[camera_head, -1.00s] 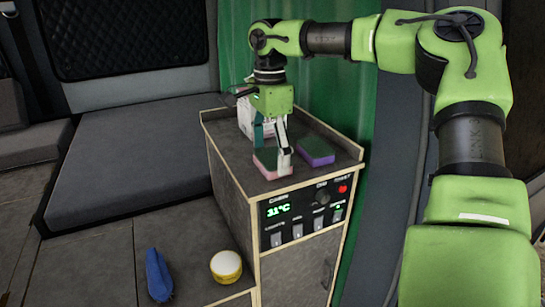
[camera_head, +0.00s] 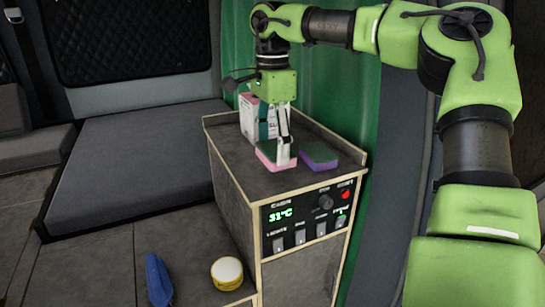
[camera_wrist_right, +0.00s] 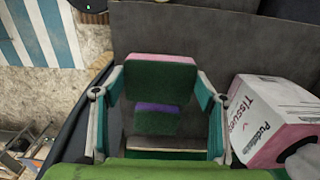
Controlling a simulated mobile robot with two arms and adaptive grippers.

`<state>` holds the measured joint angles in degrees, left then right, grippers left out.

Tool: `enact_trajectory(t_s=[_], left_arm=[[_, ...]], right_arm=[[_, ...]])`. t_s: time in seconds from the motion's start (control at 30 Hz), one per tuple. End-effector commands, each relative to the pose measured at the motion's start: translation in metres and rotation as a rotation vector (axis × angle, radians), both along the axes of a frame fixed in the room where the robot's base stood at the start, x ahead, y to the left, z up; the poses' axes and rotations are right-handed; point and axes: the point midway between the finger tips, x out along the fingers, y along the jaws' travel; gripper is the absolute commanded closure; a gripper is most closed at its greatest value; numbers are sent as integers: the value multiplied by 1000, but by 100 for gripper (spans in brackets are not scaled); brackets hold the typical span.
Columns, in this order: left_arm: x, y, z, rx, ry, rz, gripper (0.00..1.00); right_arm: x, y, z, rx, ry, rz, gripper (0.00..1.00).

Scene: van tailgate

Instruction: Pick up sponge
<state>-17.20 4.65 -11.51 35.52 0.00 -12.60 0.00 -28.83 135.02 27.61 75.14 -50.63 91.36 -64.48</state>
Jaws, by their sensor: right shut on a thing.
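A pink and green sponge (camera_head: 268,154) is at the fingertips of my right gripper (camera_head: 277,152), over the top of the wooden cabinet. It appears slightly raised from the cabinet top. In the right wrist view the sponge (camera_wrist_right: 160,80) shows its green face and a pink edge, between the two fingers of the right gripper (camera_wrist_right: 160,88), which is shut on it. A purple and green sponge (camera_head: 319,156) lies on the cabinet just to the right. It also shows beyond the held sponge in the right wrist view (camera_wrist_right: 156,120). My left gripper is not in view.
The cabinet top (camera_head: 232,150) has a raised wooden rim. A tissue box (camera_head: 252,120) stands behind the gripper, and at right in the wrist view (camera_wrist_right: 270,122). Below left are a yellow-banded tub (camera_head: 227,272) and a blue object (camera_head: 158,280). A green curtain hangs behind.

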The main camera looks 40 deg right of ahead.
Motion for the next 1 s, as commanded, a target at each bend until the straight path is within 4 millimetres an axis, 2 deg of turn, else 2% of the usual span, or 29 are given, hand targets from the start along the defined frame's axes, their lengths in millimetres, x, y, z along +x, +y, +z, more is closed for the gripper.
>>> enact_trajectory(t_s=[0.03, 0.27, 0.4, 0.6, 0.8, 1.0], left_arm=[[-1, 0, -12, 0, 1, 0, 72], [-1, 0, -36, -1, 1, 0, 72], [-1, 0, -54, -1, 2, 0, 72], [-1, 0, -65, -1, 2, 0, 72], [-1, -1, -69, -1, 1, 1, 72], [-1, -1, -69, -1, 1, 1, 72]], right_arm=[[-6, 6, 5, -2, -6, 4, 44], [-38, 33, 55, -1, -8, 4, 44], [-65, 54, 67, -2, -5, 5, 44], [-91, 75, 84, -1, -4, 3, 44], [-104, 86, 93, 0, -1, 2, 44], [-106, 88, 95, 1, 0, 2, 44]])
